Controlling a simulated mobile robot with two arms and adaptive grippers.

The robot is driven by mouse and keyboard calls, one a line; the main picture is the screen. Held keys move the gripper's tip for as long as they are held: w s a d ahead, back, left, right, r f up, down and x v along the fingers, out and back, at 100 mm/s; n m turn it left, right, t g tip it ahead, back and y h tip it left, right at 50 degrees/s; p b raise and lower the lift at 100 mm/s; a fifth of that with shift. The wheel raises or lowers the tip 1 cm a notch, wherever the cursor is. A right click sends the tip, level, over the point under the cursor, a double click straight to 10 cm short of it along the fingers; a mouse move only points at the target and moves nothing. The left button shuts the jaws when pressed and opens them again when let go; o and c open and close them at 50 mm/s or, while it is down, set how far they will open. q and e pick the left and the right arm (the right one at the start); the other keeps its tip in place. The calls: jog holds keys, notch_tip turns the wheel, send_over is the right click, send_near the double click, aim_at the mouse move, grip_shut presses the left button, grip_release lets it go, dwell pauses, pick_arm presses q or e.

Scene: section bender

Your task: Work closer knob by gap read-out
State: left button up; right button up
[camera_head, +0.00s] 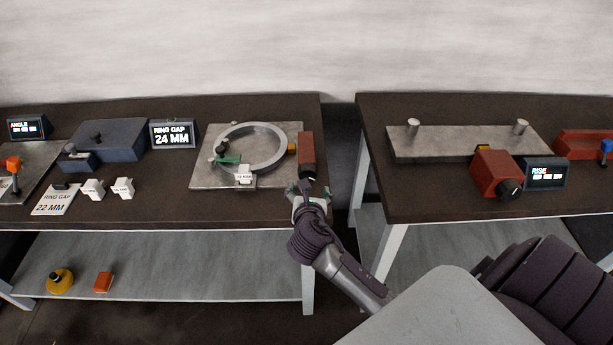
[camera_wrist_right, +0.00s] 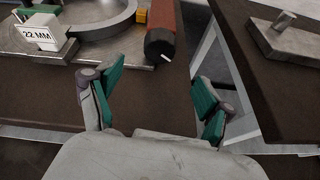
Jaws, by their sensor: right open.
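The ring gap read-out (camera_head: 174,135) shows 24 MM at the back of the left table. A grey ring (camera_head: 283,150) lies on a metal plate (camera_head: 205,178), with a white 22 MM block (camera_head: 244,174) at its front. The red closer (camera_head: 306,148) stands at the ring's right, and its dark knob (camera_head: 308,171) faces the table's front edge. In the right wrist view the knob (camera_wrist_right: 160,47) has a white mark. My right gripper (camera_head: 309,191) is open and empty, just in front of the knob; its green-padded fingers (camera_wrist_right: 157,95) are apart from it. My left gripper is not in view.
A card reading RING GAP 22 MM (camera_head: 55,201) and two white blocks (camera_head: 93,189) lie at the left front. A second table (camera_head: 440,207) to the right, past a gap, carries another red unit (camera_head: 494,173) and a RISE display (camera_head: 545,174).

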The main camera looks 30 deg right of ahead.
aim_at(308, 176)
jog(key=x, duration=0.9)
jog(key=shift+w, duration=0.1)
jog(key=c, duration=1.2)
jog(key=shift+o, duration=0.2)
jog(key=shift+r+p, duration=0.15)
jog(key=shift+p, duration=0.35)
jog(key=shift+m+y+p, duration=0.3)
jog(key=shift+m+y, duration=0.1)
jog(key=shift+m, duration=0.1)
jog(key=shift+f+m+t, duration=0.2)
jog(key=shift+m+t, duration=0.2)
